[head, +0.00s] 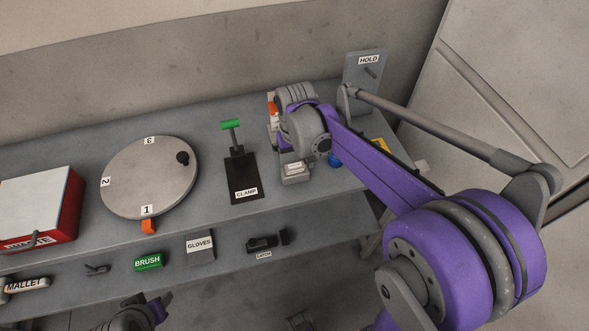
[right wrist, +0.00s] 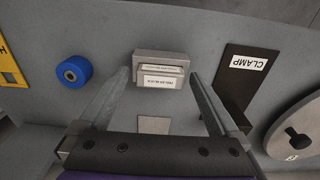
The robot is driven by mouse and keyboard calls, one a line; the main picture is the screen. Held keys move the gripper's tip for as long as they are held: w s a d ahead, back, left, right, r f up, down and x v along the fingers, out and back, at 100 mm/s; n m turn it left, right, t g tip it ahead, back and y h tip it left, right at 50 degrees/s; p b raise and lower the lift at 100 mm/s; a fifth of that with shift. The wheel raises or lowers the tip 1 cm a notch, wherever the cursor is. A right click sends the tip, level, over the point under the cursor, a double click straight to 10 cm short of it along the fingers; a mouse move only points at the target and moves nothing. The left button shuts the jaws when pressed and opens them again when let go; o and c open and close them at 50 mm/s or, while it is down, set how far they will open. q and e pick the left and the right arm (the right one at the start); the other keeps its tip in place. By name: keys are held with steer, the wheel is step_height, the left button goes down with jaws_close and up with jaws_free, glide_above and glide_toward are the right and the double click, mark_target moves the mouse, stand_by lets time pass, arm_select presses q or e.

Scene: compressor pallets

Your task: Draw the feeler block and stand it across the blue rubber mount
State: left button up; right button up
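The feeler block (right wrist: 160,68) is a small grey block with two white label strips on its near side. It sits in the right wrist view between and just beyond my right gripper's fingertips (right wrist: 158,78), which are spread apart; I cannot tell whether they touch it. It also shows in the head view (head: 294,173), partly under my right wrist. The blue rubber mount (right wrist: 75,70) is a short blue cylinder with a metal centre, left of the block in the right wrist view. In the head view the mount (head: 334,160) is mostly hidden by my purple arm. My left gripper (head: 140,314) shows only partly at the bottom edge.
The black clamp plate (head: 245,175) lies left of the block, with a round numbered turntable (head: 150,178) farther left. A yellow plate (right wrist: 12,65) is beyond the mount. A HOLD bracket (head: 366,72) stands at the back. A lower shelf holds a brush, gloves and a latch.

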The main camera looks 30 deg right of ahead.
mark_target(295, 166)
jaws_close()
arm_select(q)
steer(key=shift+r, duration=0.15)
arm_select(e)
steer(key=shift+r, duration=0.15)
arm_select(q)
steer(key=shift+w+r+p, duration=0.25)
steer(key=shift+r+p, duration=0.35)
steer(key=shift+r, duration=0.1)
steer(key=shift+w+r+p, duration=0.25)
steer(key=shift+r+p, duration=0.35)
steer(key=shift+r, duration=0.15)
steer(key=shift+w+r+p, duration=0.25)
steer(key=shift+r+p, duration=0.35)
steer(key=shift+r, duration=0.1)
arm_select(e)
steer(key=shift+r, duration=2.85)
steer(key=shift+s, duration=0.1)
arm_select(q)
steer(key=shift+r, duration=0.2)
arm_select(e)
steer(key=shift+r, duration=0.3)
